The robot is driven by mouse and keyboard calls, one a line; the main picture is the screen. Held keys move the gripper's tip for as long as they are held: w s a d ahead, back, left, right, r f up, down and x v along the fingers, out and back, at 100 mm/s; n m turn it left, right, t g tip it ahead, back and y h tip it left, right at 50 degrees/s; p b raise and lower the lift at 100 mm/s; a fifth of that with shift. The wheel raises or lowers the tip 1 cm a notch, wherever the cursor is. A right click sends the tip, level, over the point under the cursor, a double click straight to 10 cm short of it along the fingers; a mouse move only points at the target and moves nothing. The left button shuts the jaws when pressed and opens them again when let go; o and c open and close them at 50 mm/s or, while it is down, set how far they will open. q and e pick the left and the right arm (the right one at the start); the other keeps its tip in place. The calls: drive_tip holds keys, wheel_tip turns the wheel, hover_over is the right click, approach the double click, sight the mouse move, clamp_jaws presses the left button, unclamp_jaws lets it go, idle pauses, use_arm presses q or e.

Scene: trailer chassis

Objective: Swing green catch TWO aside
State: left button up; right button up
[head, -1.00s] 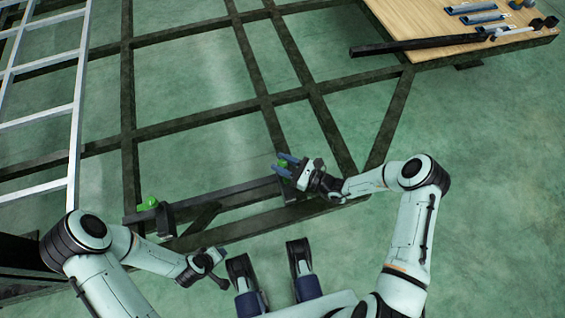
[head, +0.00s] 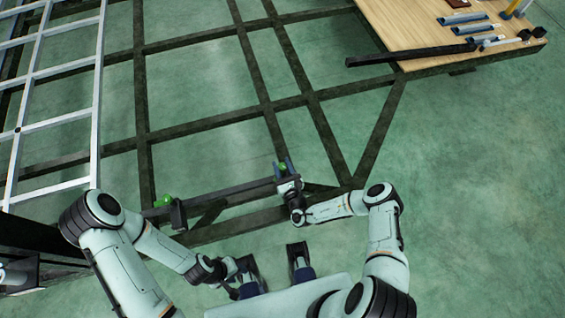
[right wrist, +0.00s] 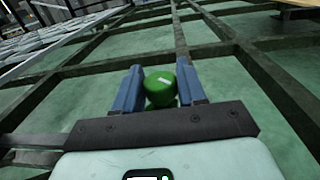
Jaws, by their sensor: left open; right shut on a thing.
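A green catch knob (head: 282,168) stands at the right end of a dark bar on the chassis. My right gripper (head: 281,162) is shut on it. In the right wrist view the round green knob (right wrist: 160,88) sits between the two blue fingers (right wrist: 160,80). A number on it cannot be read. A second green catch (head: 163,201) is at the left end of the bar, with no gripper at it. My left gripper (head: 238,268) is open and low, to the right of and nearer than that second catch.
The dark chassis frame (head: 200,139) spreads over the green floor. A pale ladder-like rack (head: 57,121) lies at the left. A wooden deck (head: 400,25) at the upper right carries several blue-handled tools and a black bar (head: 410,54). The floor at the right is clear.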

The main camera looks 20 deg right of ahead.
drive_tip(key=m+h+p, duration=0.1)
drive_tip(key=m+h, duration=0.1)
drive_tip(key=h, duration=0.1)
drive_tip(key=shift+s+a, duration=0.1)
drive_tip(key=shift+m+h, duration=0.5)
drive_tip(key=shift+h, duration=0.4)
drive_tip(key=shift+m+g+h+p, duration=0.4)
drive_tip(key=shift+m+h, duration=0.4)
drive_tip(key=shift+h, duration=0.4)
drive_tip(key=shift+f+m+g+h, duration=0.1)
drive_tip(key=shift+m+g+h, duration=0.2)
drive_tip(key=shift+m+h, duration=0.3)
drive_tip(key=m+g+h+b, duration=0.1)
drive_tip(key=m+h, duration=0.1)
drive_tip(key=h, duration=0.1)
drive_tip(key=shift+g+b, duration=0.3)
drive_tip(key=shift+m+g+h+b, duration=0.85)
drive_tip(key=shift+m+g+h, duration=0.05)
drive_tip(key=shift+h, duration=0.3)
drive_tip(key=shift+r, duration=0.2)
